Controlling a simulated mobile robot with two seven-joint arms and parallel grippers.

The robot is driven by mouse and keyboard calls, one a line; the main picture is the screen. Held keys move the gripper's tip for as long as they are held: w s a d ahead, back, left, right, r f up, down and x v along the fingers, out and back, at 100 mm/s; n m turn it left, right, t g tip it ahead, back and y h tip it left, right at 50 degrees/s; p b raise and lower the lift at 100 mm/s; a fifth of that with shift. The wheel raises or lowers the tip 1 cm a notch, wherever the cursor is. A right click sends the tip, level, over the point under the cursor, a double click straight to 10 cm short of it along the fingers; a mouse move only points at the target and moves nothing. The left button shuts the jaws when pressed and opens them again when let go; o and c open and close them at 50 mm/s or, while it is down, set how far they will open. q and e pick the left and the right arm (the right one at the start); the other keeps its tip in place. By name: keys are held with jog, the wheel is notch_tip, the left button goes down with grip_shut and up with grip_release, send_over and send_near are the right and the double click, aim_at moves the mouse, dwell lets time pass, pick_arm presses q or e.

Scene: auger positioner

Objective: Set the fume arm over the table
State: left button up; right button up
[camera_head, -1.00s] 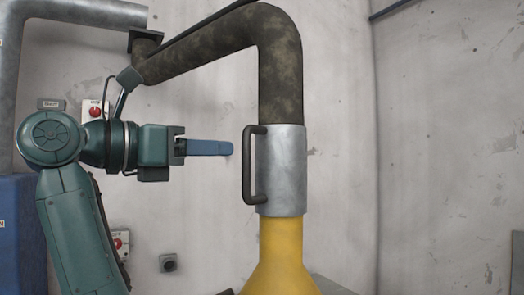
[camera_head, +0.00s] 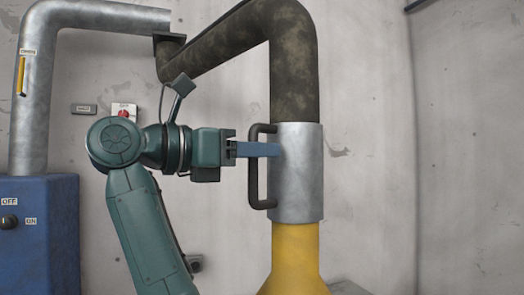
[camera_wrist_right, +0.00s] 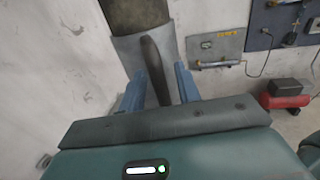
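The fume arm has a mottled dark hose (camera_head: 294,75), a grey metal sleeve (camera_head: 305,175) and a yellow flared hood (camera_head: 293,262), cut off by the lower picture edge. A dark bar handle (camera_head: 254,185) stands on the sleeve's left side. My right gripper (camera_head: 262,150) is at the handle's upper half, its blue fingers reaching past the bar. In the right wrist view, the handle (camera_wrist_right: 154,65) runs between the two spread fingers, with gaps on both sides. A grey surface (camera_head: 347,288) shows at the bottom; I cannot tell whether it is the table. My left gripper is out of view.
A blue cabinet (camera_head: 52,240) with an ON/OFF switch stands at the left, with a grey pipe (camera_head: 30,120) rising from it. A red button box (camera_head: 124,111) is on the wall behind my arm. The wall area right of the sleeve is clear.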

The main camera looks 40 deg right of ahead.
jog(key=shift+c, duration=0.2)
grip_shut()
dwell(0.4)
